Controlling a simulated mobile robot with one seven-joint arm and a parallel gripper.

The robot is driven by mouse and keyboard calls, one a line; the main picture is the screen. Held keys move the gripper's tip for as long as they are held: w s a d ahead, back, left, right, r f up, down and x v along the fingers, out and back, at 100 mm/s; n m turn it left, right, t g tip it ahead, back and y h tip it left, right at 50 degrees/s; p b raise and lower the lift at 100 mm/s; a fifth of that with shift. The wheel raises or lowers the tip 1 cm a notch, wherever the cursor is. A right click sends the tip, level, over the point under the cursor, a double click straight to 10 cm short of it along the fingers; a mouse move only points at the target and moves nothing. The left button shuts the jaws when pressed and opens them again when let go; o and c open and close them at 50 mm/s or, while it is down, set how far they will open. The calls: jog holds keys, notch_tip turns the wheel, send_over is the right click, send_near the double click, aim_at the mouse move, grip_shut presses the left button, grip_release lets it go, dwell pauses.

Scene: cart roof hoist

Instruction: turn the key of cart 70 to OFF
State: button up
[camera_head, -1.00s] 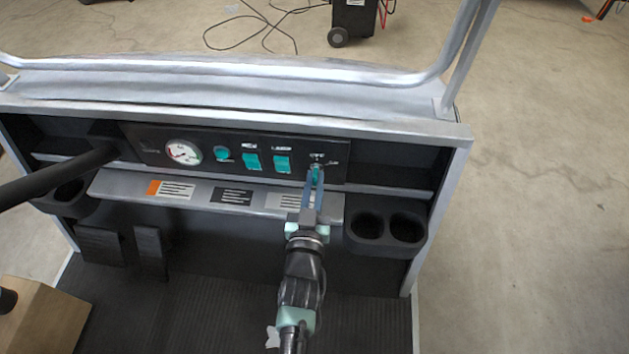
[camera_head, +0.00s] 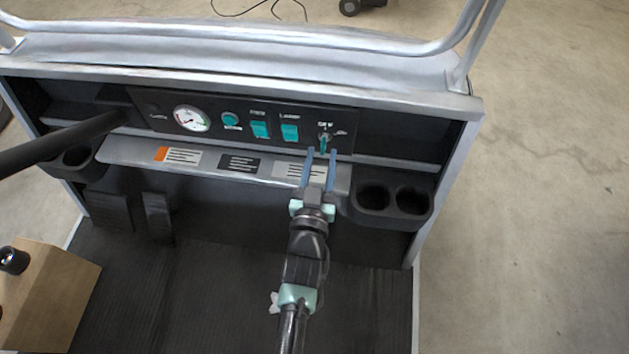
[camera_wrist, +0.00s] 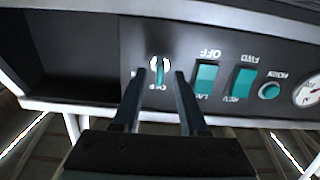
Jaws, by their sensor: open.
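The key (camera_head: 323,143) is a small teal piece in a round silver switch at the right end of the black dash panel (camera_head: 180,136). It points roughly down in the head view, and blurred lettering sits above and right of it. The key also shows in the wrist view (camera_wrist: 160,74), where its teal grip stands nearly upright in the picture. My gripper (camera_head: 321,153) is open just in front of and below the key. In the wrist view its two fingers (camera_wrist: 159,76) stand one on each side of the key, with gaps and no visible contact.
Two teal rocker switches (camera_head: 290,132), a teal button (camera_head: 230,119) and a round gauge (camera_head: 191,119) lie left of the key. A grey ledge (camera_head: 130,153) runs below the panel. Cup holders (camera_head: 373,197) are at lower right. A dark bar (camera_head: 60,146) juts in from the left.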

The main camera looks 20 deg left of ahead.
jog(key=p+v, duration=0.1)
jog(key=v, duration=1)
jog(key=w+d+r+m+t+h, duration=0.15)
jog(key=w+r, duration=0.25)
jog(key=r, duration=0.8)
jog(key=w+d+r+t, duration=0.25)
jog(key=w+r, duration=0.25)
jog(key=r, duration=0.6)
jog(key=w+d+r+t+h, duration=0.1)
jog(key=w+d+r, duration=0.25)
jog(key=r, duration=0.85)
jog(key=s+d+r+m+t+h, duration=0.15)
jog(key=s+r, duration=0.25)
jog(key=r, duration=0.5)
jog(key=s+d+r+t, duration=0.2)
jog(key=s+r, duration=0.3)
jog(key=r, duration=0.4)
jog(key=s+d+r+t+h, duration=0.15)
jog(key=s+r, duration=0.25)
jog(key=r, duration=0.6)
notch_tip(320, 180, up, 17)
jog(key=p, duration=1.8)
jog(key=shift+w+d+r+p, duration=0.25)
jog(key=shift+p, duration=0.15)
jog(key=shift+a+y, duration=0.1)
jog(key=shift+y, duration=0.15)
